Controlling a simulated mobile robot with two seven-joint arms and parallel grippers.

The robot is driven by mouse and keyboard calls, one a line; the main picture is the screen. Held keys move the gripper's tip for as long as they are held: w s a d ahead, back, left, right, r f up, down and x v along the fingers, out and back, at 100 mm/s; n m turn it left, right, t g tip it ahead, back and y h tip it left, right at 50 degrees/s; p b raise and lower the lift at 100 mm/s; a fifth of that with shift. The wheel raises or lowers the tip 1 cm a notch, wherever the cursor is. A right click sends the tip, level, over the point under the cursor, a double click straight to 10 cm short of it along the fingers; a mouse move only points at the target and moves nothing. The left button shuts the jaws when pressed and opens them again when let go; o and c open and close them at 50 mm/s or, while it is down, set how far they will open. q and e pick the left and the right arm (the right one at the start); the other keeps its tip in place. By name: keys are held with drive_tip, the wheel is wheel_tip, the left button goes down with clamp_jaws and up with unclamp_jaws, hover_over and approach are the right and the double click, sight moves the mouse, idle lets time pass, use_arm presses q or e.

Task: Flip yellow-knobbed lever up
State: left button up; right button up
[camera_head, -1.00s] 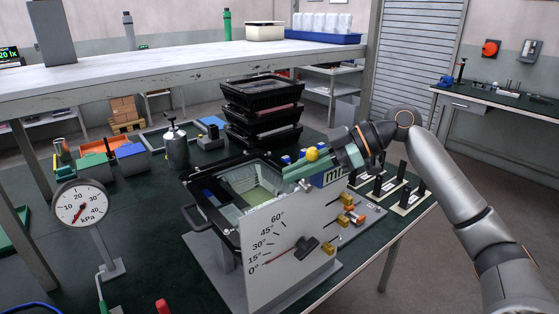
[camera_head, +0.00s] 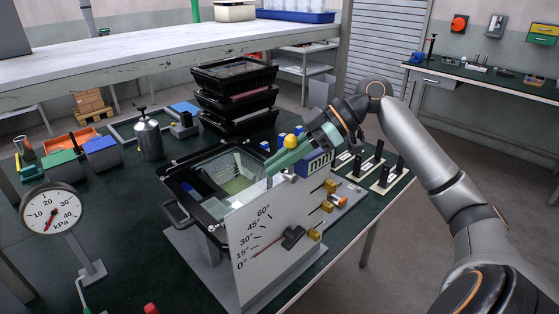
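A round yellow knob (camera_head: 298,142) shows just above the green fingers of my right gripper (camera_head: 271,167). Its lever is hidden behind the gripper, and I cannot tell whether the knob is touched. The gripper reaches in from the right, over the top edge of the white angle-scale panel (camera_head: 250,262) and beside the open black housing (camera_head: 190,194). I cannot tell whether its fingers are apart or closed. A black pointer knob (camera_head: 293,238) sits on the panel near the low end of the scale. My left gripper is not in view.
A pressure gauge (camera_head: 52,211) stands at the left. Stacked black housings (camera_head: 235,95) and a grey metal bottle (camera_head: 148,138) stand behind. Yellow-ended fittings (camera_head: 328,187) and black upright pieces (camera_head: 378,150) are to the right of the panel.

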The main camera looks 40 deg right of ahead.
drive_tip(key=o, duration=0.3)
drive_tip(key=shift+w+r, duration=0.15)
drive_tip(key=shift+r, duration=0.25)
drive_tip(key=shift+o, duration=0.4)
drive_tip(key=shift+a, duration=0.25)
drive_tip(key=shift+d+f, duration=0.1)
drive_tip(key=shift+d, duration=0.1)
drive_tip(key=shift+s+d, duration=0.2)
drive_tip(key=shift+d, duration=0.05)
drive_tip(key=b+v, duration=0.1)
drive_tip(key=v, duration=1.1)
drive_tip(key=shift+a+b, duration=0.25)
drive_tip(key=shift+b, duration=0.05)
drive_tip(key=shift+s, duration=0.1)
